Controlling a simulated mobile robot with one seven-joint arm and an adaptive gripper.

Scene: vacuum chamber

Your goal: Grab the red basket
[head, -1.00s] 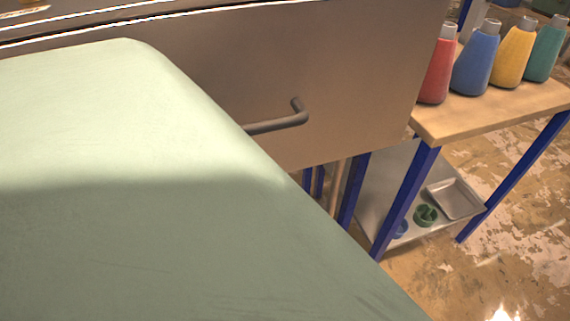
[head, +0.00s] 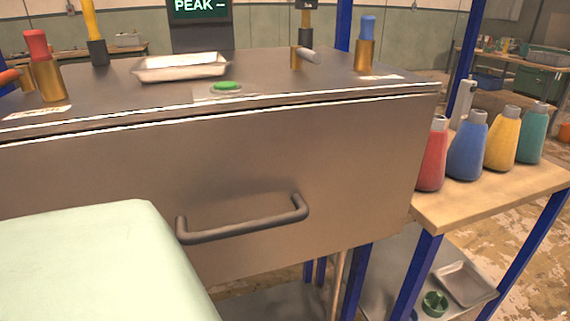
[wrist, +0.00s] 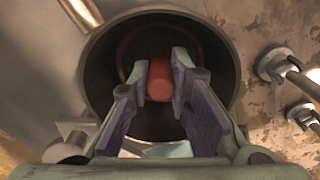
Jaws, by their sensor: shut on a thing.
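In the wrist view a round, dark, open chamber (wrist: 222,58) faces me. Inside it a red part (wrist: 160,72), which looks like the red basket, sits between my fingertips. A dull red ring shows behind it on the chamber's inside. My gripper (wrist: 161,84) points into the chamber and is shut on the red part. Most of the basket's shape is hidden by the fingers and the dark. The head view shows neither my gripper nor the basket.
In the wrist view metal rods with round fittings (wrist: 273,66) stand right of the chamber. In the head view a metal cabinet (head: 340,150) with a bar handle (head: 240,228) stands ahead. A wooden-topped stand (head: 490,195) with red, blue, yellow and teal bottles is at right.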

